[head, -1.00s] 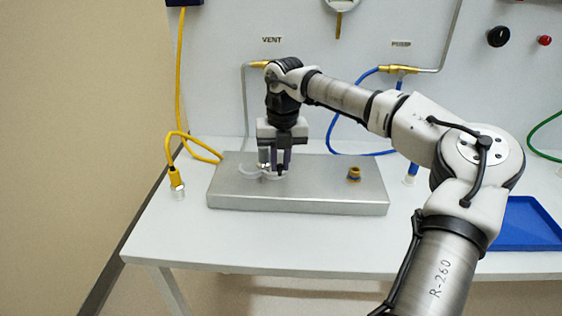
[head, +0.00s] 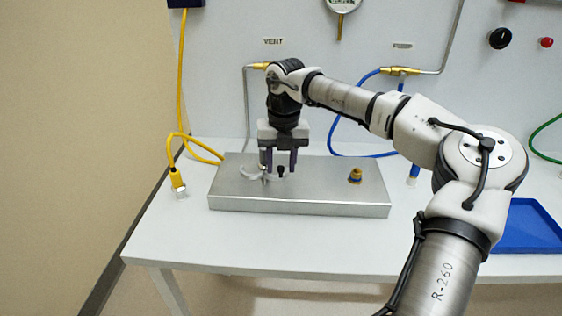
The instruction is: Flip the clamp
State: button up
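The clamp (head: 249,173) is a pale, curved piece on the left part of the grey metal block (head: 320,193). Its arc opens toward my gripper, and its right end is partly hidden by the left finger. My gripper (head: 280,171) points straight down over the block, just right of the clamp's arc. Its two dark purple fingers are apart with nothing visibly held between them. A small black knob-like part (head: 281,172) shows between the fingertips. Whether a fingertip touches the clamp, I cannot tell.
A brass fitting (head: 355,175) stands on the block's right side. A blue tray (head: 525,226) lies at the right. The white table's front strip is clear.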

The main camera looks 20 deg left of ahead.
notch_tip(320, 180, up, 14)
jog(key=b, duration=0.1)
jog(key=shift+w+d, duration=0.15)
jog(key=shift+d, duration=0.15)
jog(key=shift+f, duration=0.2)
dwell(0.5)
